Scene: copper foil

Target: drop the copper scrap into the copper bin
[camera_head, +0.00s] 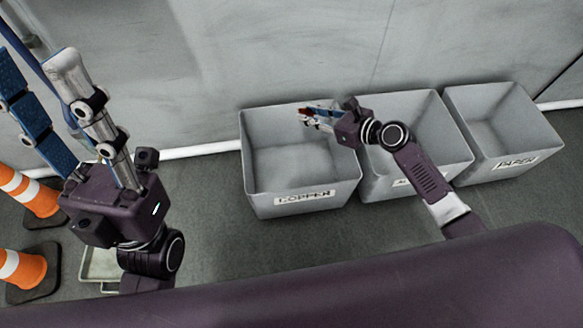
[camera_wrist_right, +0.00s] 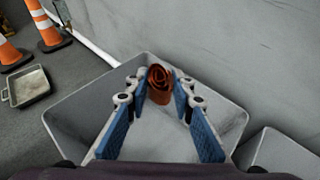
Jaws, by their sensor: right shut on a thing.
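The copper scrap (camera_wrist_right: 159,84) is a rolled piece of orange-brown foil. In the right wrist view it sits between the fingertips of my right gripper (camera_wrist_right: 160,90), which is shut on it. In the head view the scrap (camera_head: 304,112) shows small at the tip of my right gripper (camera_head: 312,117). The copper bin (camera_head: 256,185) is a grey open box with a COPPER label on its front. The right gripper and scrap are over its opening, toward its back right. The bin's walls surround the gripper in the wrist view (camera_wrist_right: 78,92). My left gripper (camera_head: 78,75) is raised at the left, fingers apart and empty.
Two more grey bins stand to the right, a middle one (camera_head: 440,130) and one labelled PAPER (camera_head: 540,125). A grey wall (camera_head: 240,50) runs behind them. Orange-white cones (camera_head: 25,265) and a metal tray (camera_wrist_right: 27,86) are on the left floor.

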